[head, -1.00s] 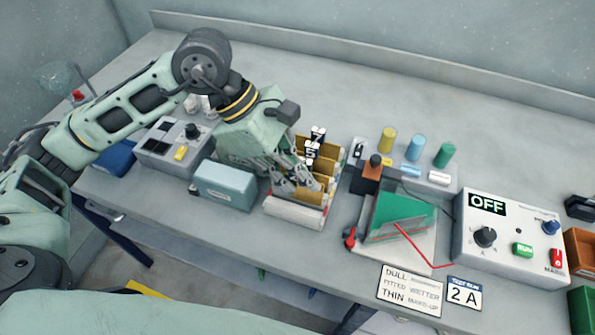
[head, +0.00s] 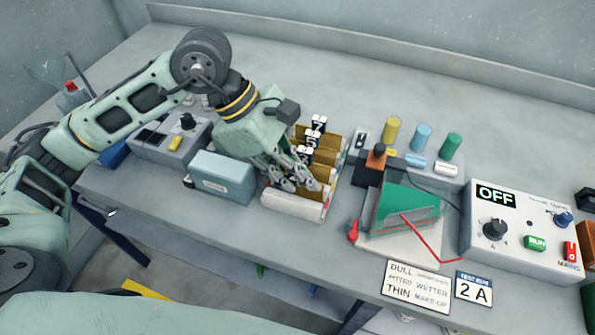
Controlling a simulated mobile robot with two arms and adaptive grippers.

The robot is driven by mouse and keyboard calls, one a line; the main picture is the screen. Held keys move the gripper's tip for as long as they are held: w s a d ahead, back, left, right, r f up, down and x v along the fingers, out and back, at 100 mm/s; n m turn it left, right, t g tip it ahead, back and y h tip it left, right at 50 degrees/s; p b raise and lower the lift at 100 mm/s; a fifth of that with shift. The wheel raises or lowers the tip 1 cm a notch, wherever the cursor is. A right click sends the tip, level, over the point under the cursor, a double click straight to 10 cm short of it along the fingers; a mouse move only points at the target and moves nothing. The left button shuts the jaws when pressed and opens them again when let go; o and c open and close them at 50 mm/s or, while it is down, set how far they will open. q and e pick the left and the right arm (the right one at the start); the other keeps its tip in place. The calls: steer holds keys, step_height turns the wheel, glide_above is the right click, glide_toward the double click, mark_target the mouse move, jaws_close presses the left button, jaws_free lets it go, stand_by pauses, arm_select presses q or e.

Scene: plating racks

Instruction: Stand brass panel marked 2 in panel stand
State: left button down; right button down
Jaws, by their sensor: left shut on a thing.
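Several brass panels (head: 330,143) stand in a row in a pale rack (head: 293,204), with black-and-white number tags on top. I read 7 and 5, and a less clear tag in front that looks like 4. No tag marked 2 can be made out. My left gripper (head: 304,185) reaches down over the front end of the rack. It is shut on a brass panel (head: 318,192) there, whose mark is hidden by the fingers. I cannot tell for certain which thing is the panel stand. My right gripper is not in view.
A blue-grey box (head: 222,177) stands close left of the rack. To the right are a green wedge-shaped cell (head: 400,207) with a red wire, a tray with coloured cylinders (head: 421,137), and a control box (head: 520,235) reading OFF. The back of the bench is clear.

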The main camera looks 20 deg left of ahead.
arm_select(q)
steer(key=c, duration=1.8)
jaws_free()
steer(key=shift+o, duration=0.3)
steer(key=shift+a, duration=0.1)
steer(key=v, duration=1.2)
steer(key=shift+r, duration=0.1)
